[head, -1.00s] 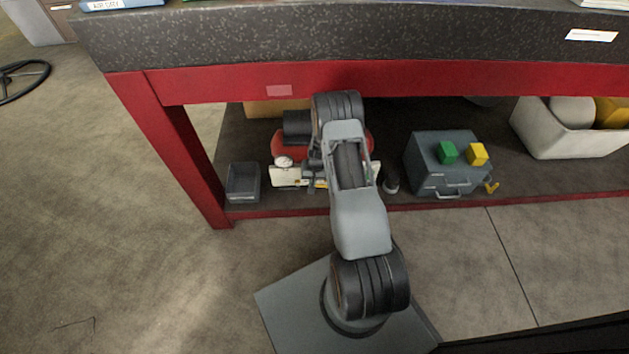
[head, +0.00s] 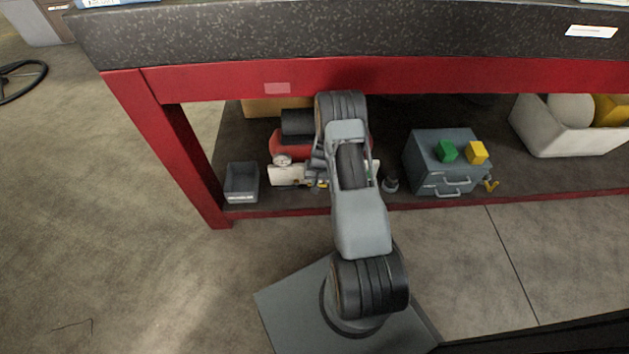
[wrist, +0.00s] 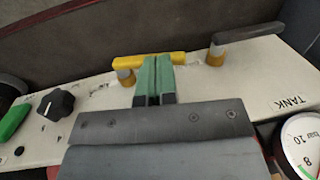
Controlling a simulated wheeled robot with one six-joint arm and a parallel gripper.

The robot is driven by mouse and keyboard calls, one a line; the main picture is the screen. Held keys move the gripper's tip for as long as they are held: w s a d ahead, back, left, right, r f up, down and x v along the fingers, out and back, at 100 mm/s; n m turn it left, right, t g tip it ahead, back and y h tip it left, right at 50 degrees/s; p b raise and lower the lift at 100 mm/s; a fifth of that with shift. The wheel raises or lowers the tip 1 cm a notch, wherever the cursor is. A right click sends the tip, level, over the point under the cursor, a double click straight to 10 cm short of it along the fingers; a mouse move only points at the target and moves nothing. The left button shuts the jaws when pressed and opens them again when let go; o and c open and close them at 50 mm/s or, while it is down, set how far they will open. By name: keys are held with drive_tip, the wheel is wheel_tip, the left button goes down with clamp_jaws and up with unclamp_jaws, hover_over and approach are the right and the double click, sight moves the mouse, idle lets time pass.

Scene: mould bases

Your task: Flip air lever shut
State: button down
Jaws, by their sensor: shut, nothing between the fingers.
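A yellow lever (wrist: 130,62) on a brass stem stands on a pale panel (wrist: 90,92) in the wrist view. It lies across the picture. A dark grey lever (wrist: 250,34) on another brass stem is to its right, near a "TANK" label. No label for the yellow lever can be read. My gripper (wrist: 157,60) is shut and empty. Its green fingertips overlap the yellow lever's middle in the picture; I cannot tell whether they touch it. In the head view my arm hides the gripper and both levers; part of the panel (head: 285,176) shows.
The panel also carries a black knob (wrist: 56,104), a green switch (wrist: 13,121) and a gauge (wrist: 302,145). In the head view, a red machine (head: 283,148) sits on the shelf under the bench (head: 400,77). A grey bin (head: 242,181) and a drawer box (head: 445,177) flank it.

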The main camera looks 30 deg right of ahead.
drive_tip(key=shift+r, duration=0.1)
wheel_tip(320, 180, up, 7)
drive_tip(key=d+p, duration=0.1)
drive_tip(key=p, duration=0.1)
drive_tip(key=shift+s+r+p, duration=0.15)
drive_tip(key=shift+s+p, duration=0.1)
drive_tip(key=shift+p, duration=0.15)
idle(0.4)
